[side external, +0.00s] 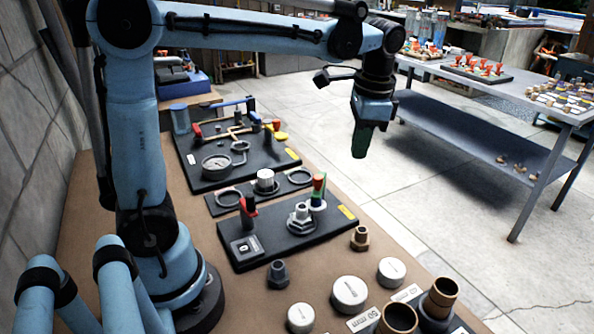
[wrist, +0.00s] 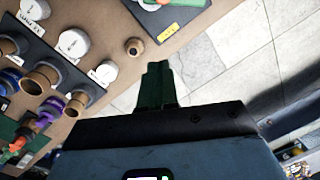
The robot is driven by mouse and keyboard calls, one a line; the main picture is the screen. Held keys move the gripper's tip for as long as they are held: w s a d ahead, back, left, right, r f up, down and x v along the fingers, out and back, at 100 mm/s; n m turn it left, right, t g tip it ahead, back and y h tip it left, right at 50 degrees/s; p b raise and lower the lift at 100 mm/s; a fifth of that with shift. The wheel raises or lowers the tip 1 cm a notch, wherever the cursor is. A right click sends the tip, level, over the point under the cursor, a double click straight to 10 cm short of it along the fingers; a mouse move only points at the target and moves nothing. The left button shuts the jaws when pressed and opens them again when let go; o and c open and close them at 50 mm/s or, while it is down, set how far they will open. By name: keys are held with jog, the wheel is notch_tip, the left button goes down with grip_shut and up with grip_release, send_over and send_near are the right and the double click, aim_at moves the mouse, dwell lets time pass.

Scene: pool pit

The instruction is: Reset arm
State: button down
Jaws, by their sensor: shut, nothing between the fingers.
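My gripper (side external: 360,152) hangs from my raised arm, pointing down, in the side external view. Its green fingers are shut with nothing between them. It is above and apart from the brown bench (side external: 392,240), near its right edge and over the tiled floor side. In the wrist view the green fingers (wrist: 157,72) are together, with the bench edge and floor behind them.
White caps (side external: 350,293) and brass fittings (side external: 398,318) stand in front. A grey metal table (side external: 470,110) stands right across open floor (side external: 430,195).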

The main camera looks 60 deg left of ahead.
jog(key=s+d+f+n+t+h, duration=0.1)
jog(key=s+d+f+n+t, duration=0.1)
jog(key=s+f+n+t, duration=0.3)
jog(key=s+t, duration=0.2)
jog(key=s, duration=0.2)
jog(key=shift+d, duration=0.15)
